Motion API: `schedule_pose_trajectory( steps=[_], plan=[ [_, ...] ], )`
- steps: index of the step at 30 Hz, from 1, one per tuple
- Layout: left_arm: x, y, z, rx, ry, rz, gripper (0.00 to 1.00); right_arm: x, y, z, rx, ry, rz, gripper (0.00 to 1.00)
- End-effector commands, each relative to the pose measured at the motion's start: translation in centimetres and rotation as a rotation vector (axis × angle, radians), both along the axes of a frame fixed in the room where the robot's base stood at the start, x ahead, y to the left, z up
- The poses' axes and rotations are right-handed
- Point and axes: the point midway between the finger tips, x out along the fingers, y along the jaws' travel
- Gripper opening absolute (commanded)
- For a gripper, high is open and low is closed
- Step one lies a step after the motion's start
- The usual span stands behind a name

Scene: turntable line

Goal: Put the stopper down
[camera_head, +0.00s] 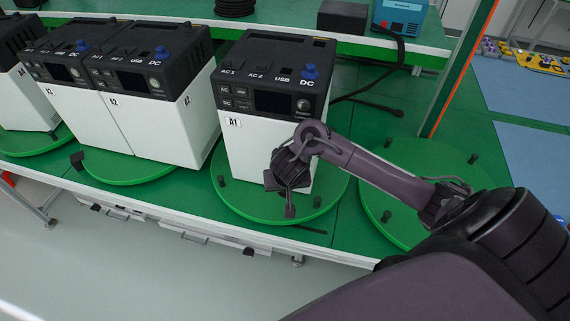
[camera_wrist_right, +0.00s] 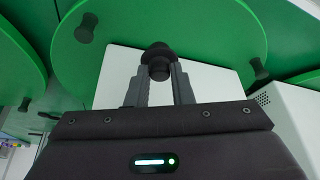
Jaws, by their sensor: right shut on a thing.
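My right gripper (camera_wrist_right: 160,85) is shut on a black stopper (camera_wrist_right: 158,62), a short round peg between its fingertips. In the head view the right gripper (camera_head: 289,192) is low in front of the white side of unit A1 (camera_head: 245,150), over the front of its green turntable (camera_head: 245,207). I cannot tell whether the held stopper touches the disc. My left gripper is not in view.
More white and black units (camera_head: 150,120) stand on a turntable (camera_head: 125,173) to the left. An empty turntable with stoppers (camera_head: 400,222) lies at the right, partly behind my arm.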

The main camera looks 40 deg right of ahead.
Motion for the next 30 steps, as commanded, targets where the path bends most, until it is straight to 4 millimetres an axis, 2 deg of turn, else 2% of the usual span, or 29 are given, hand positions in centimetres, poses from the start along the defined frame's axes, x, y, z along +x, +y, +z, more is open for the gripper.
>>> schedule_pose_trajectory(
  steps=[1,5,10,13,26,27,30],
  plan=[
    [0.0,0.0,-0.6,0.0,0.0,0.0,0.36,0.0,-0.1,-0.9,-0.002,0.0,-0.001,0.0],
    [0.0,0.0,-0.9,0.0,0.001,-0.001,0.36,0.0,0.0,-1.6,-0.001,0.0,0.0,0.0],
    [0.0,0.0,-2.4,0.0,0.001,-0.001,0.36,0.0,0.0,-4.3,-0.002,0.002,0.0,0.0],
    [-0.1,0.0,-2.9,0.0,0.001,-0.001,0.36,0.0,-0.1,-5.4,-0.001,0.0,0.0,0.0],
    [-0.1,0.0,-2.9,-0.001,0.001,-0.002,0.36,0.0,0.0,-5.8,0.0,0.0,0.0,0.0],
    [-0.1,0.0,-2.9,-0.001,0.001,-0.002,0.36,0.0,0.0,-5.7,0.0,-0.001,0.001,0.26],
    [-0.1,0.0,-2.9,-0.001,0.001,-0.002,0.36,0.0,0.0,-5.7,0.0,-0.001,0.0,0.39]
  ],
)
